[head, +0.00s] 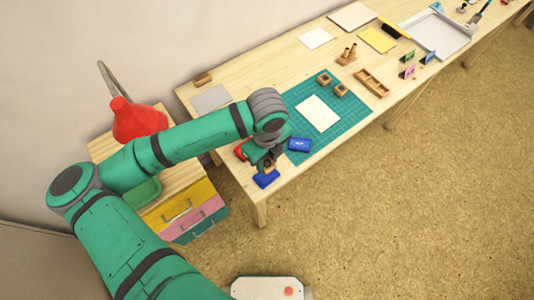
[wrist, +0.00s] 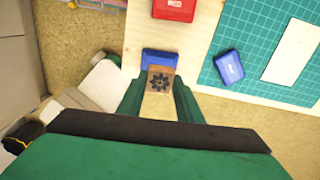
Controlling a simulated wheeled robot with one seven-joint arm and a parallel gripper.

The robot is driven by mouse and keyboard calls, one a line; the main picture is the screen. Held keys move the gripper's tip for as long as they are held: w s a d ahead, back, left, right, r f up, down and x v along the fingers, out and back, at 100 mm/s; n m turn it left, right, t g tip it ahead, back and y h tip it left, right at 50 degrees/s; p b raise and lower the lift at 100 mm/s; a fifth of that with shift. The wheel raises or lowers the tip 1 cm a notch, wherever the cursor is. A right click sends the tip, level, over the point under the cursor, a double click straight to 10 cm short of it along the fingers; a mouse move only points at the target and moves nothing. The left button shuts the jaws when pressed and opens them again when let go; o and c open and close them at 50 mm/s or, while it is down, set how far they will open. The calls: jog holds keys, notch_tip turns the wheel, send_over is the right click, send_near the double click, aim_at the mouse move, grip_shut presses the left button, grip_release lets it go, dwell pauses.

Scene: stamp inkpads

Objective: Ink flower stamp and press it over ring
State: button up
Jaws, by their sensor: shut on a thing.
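My gripper (wrist: 158,98) is shut on a wooden stamp, the flower stamp (wrist: 160,80), with a dark flower picture on its top in the wrist view. In the head view my gripper (head: 268,164) is at the table's near left corner. A blue inkpad (head: 266,180) lies right at the stamp; it shows just beyond the stamp in the wrist view (wrist: 160,57). I cannot tell whether they touch. A white paper (head: 317,114) lies on the green mat. No ring mark can be made out on it.
A second blue pad (head: 299,144) lies at the mat's left edge, a red pad (head: 240,150) left of my gripper. Two wooden blocks (head: 325,80) (head: 341,90) stand on the green mat (head: 330,139). A wooden tray (head: 372,83) is at its right. A drawer unit (head: 185,205) stands left.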

aim_at(267, 168)
jog(key=shift+s+f, duration=0.1)
jog(key=shift+f, duration=2.6)
jog(key=shift+f, duration=0.6)
jog(key=shift+r, duration=0.7)
dwell(0.5)
jog(key=shift+r, duration=2.7)
